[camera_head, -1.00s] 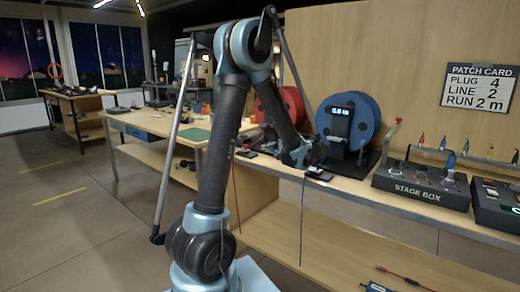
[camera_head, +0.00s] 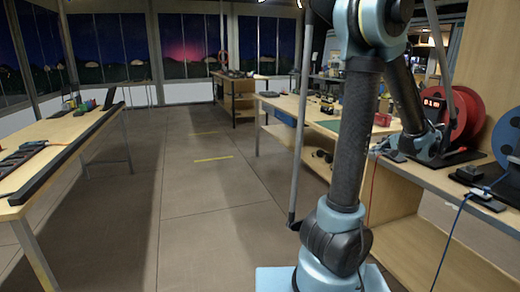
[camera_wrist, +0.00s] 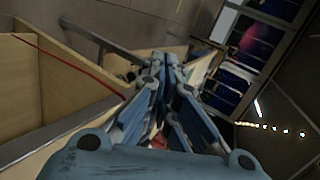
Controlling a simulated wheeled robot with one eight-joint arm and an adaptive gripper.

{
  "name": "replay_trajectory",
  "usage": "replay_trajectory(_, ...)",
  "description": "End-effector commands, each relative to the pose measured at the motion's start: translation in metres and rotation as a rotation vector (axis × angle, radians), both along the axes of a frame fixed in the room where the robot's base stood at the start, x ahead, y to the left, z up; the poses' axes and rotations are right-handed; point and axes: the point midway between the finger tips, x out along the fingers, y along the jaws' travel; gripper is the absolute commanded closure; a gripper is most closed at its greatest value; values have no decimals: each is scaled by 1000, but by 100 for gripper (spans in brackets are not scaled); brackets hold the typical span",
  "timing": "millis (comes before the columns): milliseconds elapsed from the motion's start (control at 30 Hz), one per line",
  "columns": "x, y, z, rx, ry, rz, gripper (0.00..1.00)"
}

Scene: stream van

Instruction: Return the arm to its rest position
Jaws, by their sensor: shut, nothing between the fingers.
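My arm stands at the right of the head view, folded over at a high elbow with its forearm slanting down to the right. My gripper (camera_head: 432,150) is at its lower end, dark and small there, by the edge of the right-hand bench (camera_head: 440,182) and in front of the red reel (camera_head: 466,118). In the wrist view my gripper (camera_wrist: 166,66) shows its blue fingers drawn together, with nothing held between them. I cannot tell in the head view whether it touches anything on the bench.
A blue reel (camera_head: 508,135) stands at the right edge. A red cable (camera_head: 373,185) and a blue cable (camera_head: 452,235) hang off the bench front. Another table (camera_head: 75,128) stands at the left. The floor (camera_head: 205,200) between is open, with yellow marks.

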Motion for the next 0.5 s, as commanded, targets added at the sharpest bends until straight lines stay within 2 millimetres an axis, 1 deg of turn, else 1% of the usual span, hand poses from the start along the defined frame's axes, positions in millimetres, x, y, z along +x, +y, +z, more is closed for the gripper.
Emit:
replay_trajectory(33, 1, 25, 0, -20, 28, 39, 100)
replay_trajectory(200, -7, 94, -8, -100, 120, 150, 100)
replay_trajectory(267, -13, 116, -11, -132, 150, 188, 100)
replay_trajectory(300, -18, 130, -13, -152, 169, 214, 100)
replay_trajectory(367, -26, 150, -17, -186, 197, 252, 100)
replay_trajectory(400, -31, 163, -20, -209, 215, 277, 100)
replay_trajectory(500, -48, 193, -27, -268, 258, 342, 100)
